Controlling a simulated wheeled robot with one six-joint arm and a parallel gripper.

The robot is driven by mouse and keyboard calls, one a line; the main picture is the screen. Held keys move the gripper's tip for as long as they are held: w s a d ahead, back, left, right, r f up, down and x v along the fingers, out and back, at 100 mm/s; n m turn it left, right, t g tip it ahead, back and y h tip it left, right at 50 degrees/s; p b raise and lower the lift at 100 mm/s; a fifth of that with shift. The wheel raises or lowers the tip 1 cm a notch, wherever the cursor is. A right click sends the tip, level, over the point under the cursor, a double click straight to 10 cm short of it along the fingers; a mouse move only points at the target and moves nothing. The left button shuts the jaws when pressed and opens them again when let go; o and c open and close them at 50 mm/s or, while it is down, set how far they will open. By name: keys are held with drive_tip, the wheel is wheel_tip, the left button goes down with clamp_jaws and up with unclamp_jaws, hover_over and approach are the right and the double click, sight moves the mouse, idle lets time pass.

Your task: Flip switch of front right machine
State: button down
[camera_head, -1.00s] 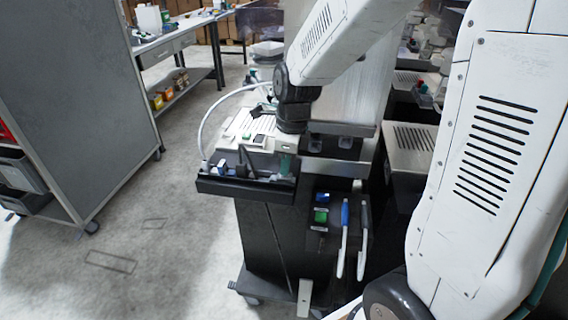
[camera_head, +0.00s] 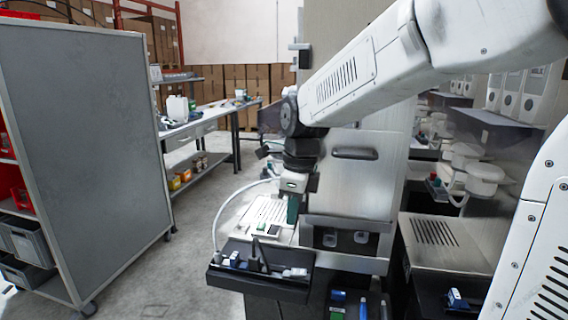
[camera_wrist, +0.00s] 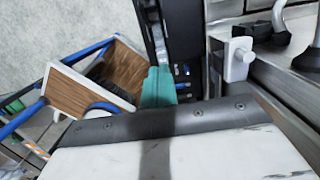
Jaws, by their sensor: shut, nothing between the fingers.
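My gripper (camera_head: 292,207), with teal fingers, hangs beside a tall steel machine (camera_head: 352,190), above its light slotted top (camera_head: 262,212). The teal fingers also show shut and empty in the wrist view (camera_wrist: 158,88). A small box with a dark button (camera_head: 266,229) sits just below the gripper in the head view. A second steel machine with a slotted plate (camera_head: 436,236) stands to the right, with a small blue-topped part (camera_head: 457,299) low on it. In the wrist view, a white knob-like part (camera_wrist: 238,60) is right of the fingers. I cannot tell which part is the switch.
A black tray (camera_head: 258,288) with small items juts out below the gripper. A grey cabinet (camera_head: 85,150) stands at the left, with open floor between. A workbench (camera_head: 200,128) is behind. The wrist view shows a blue-framed cart with wooden panels (camera_wrist: 85,90).

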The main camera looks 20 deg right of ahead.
wheel_tip(320, 180, up, 11)
drive_tip(key=w+a, duration=0.1)
drive_tip(key=shift+a, duration=0.2)
idle(0.4)
drive_tip(key=s+d+f+n, duration=0.1)
drive_tip(key=s+f+n, duration=0.4)
drive_tip(key=s+n, duration=0.7)
drive_tip(key=s+d+f+n+h, duration=0.1)
drive_tip(key=s+f+n, duration=0.5)
drive_tip(key=s+n, duration=0.6)
drive_tip(key=shift+f+n+t, duration=0.15)
drive_tip(key=shift+n+t, duration=0.15)
drive_tip(key=shift+n, duration=0.5)
